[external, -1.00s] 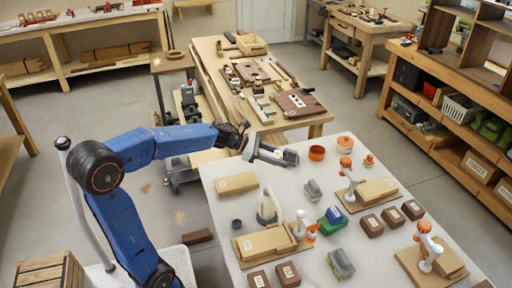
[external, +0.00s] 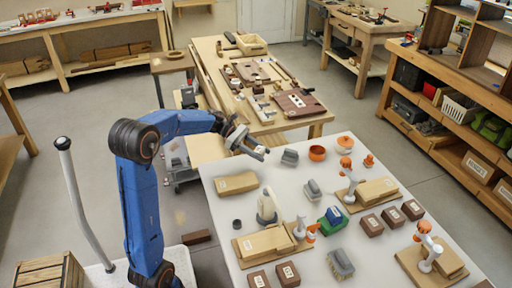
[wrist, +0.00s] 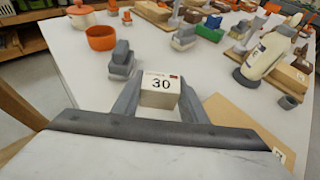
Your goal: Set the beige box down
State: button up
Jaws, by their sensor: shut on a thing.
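My gripper (wrist: 160,100) is shut on a small beige box (wrist: 160,90) marked "30", which sits between the two grey fingers in the wrist view. In the external view my gripper (external: 254,149) is over the far left edge of the white table (external: 218,206), and the box is too small to make out there. I cannot tell whether the box touches the tabletop.
A grey block (external: 290,157) and an orange pot (external: 317,153) stand right of my gripper. A flat tan block (external: 236,183) lies nearer the camera. Orange-and-white items and brown boxes (external: 371,224) fill the right side. A wooden bench (external: 265,125) stands behind.

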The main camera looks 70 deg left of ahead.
aim_at(260, 166)
jog(key=shift+f, duration=2.55)
jog(key=shift+f, duration=0.15)
jog(key=o, duration=1.1)
jog(key=shift+s+a+r, duration=0.1)
jog(key=shift+r, duration=0.15)
jog(key=v, duration=1.1)
jog(key=shift+s+a+r, duration=0.2)
